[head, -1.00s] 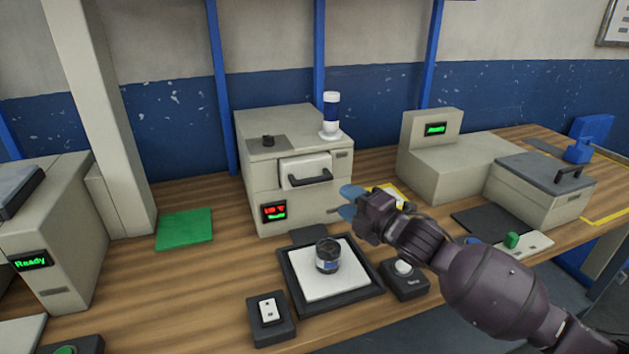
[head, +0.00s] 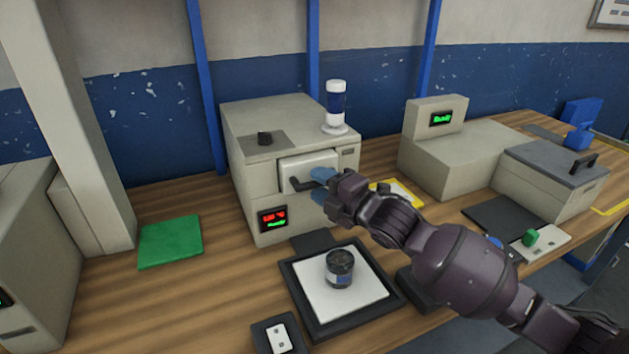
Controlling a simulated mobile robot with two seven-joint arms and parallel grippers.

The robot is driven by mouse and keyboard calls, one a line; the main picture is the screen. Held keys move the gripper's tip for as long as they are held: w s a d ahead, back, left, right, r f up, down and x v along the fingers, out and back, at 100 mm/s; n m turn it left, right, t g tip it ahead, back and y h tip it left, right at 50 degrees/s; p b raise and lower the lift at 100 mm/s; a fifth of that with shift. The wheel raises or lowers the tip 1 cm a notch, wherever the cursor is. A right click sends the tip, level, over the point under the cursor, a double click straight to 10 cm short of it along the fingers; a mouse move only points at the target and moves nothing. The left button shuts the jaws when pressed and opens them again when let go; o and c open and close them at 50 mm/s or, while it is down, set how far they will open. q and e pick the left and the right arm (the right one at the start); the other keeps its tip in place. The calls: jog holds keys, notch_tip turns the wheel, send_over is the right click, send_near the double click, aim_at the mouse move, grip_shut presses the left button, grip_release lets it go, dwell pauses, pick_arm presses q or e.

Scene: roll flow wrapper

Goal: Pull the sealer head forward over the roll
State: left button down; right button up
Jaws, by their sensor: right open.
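The sealer head (head: 301,165) is a light box with a dark bar handle (head: 299,187) on the front of the beige machine (head: 245,170). The roll (head: 339,268), a dark cylinder with a blue and white label, stands upright on a white plate in a black-framed tray (head: 325,303) in front of the machine. My right gripper (head: 320,186) is open, its blue fingers at the right end of the handle. They cover that end, and I cannot tell whether they touch it. My left gripper is not in view.
A rocker switch box (head: 277,338) is beside the tray. A green mat (head: 170,241) lies to the left. Another beige machine (head: 460,150) stands to the right.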

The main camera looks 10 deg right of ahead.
jog(key=shift+s+r, duration=0.1)
grip_shut()
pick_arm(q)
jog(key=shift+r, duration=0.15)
